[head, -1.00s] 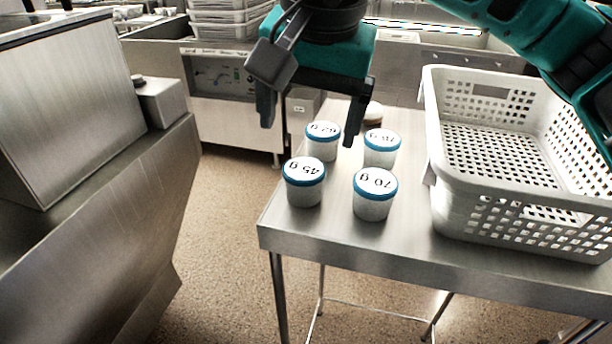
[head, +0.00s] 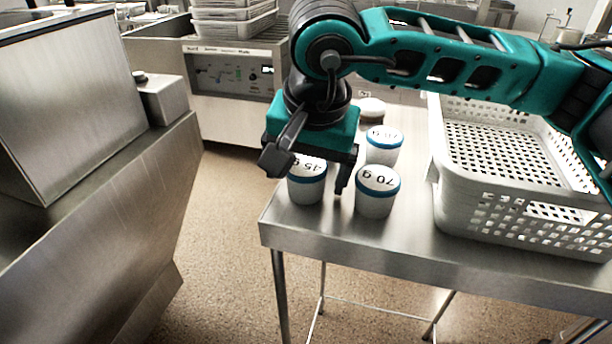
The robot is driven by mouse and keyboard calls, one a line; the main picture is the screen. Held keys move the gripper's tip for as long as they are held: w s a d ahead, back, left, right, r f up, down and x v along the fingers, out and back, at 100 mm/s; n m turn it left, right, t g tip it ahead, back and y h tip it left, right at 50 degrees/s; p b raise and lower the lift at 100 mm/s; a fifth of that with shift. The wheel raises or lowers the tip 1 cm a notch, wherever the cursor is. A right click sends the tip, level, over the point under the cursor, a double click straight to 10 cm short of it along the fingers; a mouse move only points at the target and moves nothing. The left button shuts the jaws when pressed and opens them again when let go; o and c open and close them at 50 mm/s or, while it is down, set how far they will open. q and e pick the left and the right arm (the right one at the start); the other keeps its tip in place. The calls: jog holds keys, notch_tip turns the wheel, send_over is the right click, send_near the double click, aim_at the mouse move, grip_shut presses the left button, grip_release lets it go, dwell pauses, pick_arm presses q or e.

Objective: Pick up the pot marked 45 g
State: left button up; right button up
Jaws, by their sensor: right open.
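The pot marked 45 g (head: 306,190) is a small white tub with a blue-rimmed lid, upright near the left front corner of the steel table. Its label is upside down and partly covered by my right gripper. My right gripper (head: 308,178) is open and points down over this pot. One finger shows just right of the pot, between it and the pot marked 70 g (head: 376,196); the other finger is hidden. I cannot tell whether the fingers touch the pot. My left gripper is not in view.
Another similar pot (head: 383,147) stands behind the 70 g pot. A white perforated basket (head: 470,200) takes up the table's right side. The steel table (head: 330,232) is bare along its front edge. A steel counter (head: 110,210) stands at the left, across open floor.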

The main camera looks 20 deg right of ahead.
jog(key=c, duration=1.1)
jog(key=shift+r, duration=0.1)
